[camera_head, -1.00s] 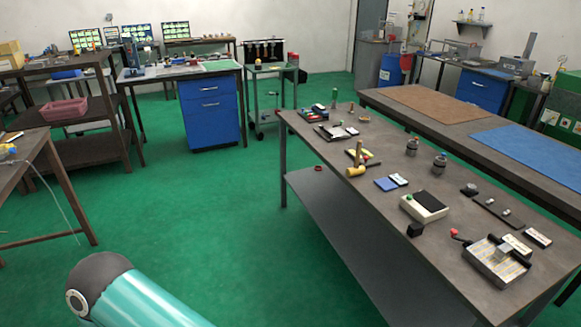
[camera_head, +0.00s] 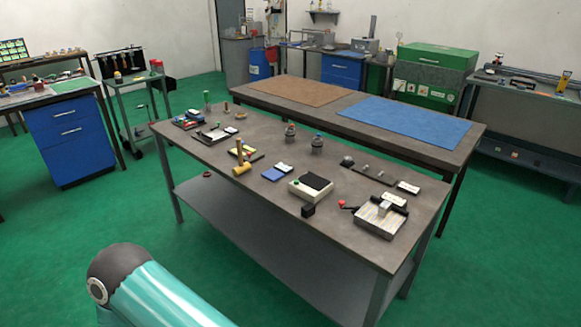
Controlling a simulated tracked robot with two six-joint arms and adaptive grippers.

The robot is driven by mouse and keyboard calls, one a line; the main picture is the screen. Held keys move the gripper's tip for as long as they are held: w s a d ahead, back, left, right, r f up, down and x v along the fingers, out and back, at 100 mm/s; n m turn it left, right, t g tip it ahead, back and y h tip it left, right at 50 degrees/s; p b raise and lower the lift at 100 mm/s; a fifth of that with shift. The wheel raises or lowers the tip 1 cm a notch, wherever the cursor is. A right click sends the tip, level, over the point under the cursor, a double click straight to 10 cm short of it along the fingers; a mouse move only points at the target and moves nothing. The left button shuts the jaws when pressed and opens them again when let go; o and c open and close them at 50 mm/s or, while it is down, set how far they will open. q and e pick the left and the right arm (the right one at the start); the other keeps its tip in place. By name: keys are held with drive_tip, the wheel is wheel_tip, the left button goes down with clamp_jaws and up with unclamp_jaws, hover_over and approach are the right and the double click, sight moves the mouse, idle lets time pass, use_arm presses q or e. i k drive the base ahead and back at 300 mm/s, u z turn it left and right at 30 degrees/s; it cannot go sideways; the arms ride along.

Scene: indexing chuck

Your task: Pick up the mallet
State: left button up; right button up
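The mallet (camera_head: 241,168) has a yellow head and a wooden handle. It rests on the grey worktable (camera_head: 235,192), towards its left front edge, with the handle standing up. A teal arm link of mine shows at the bottom left, well short of the table. Neither of my grippers is in view.
A clamp fixture (camera_head: 380,217) stands at the right end. Green floor is clear in front of the table.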

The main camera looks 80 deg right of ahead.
sight(242, 168)
drive_tip(key=u, duration=0.5)
drive_tip(key=i, duration=0.2)
drive_tip(key=z, duration=2.35)
drive_tip(key=k, duration=0.6)
drive_tip(key=z, duration=0.35)
drive_tip(key=i, duration=1.65)
drive_tip(key=u, duration=0.3)
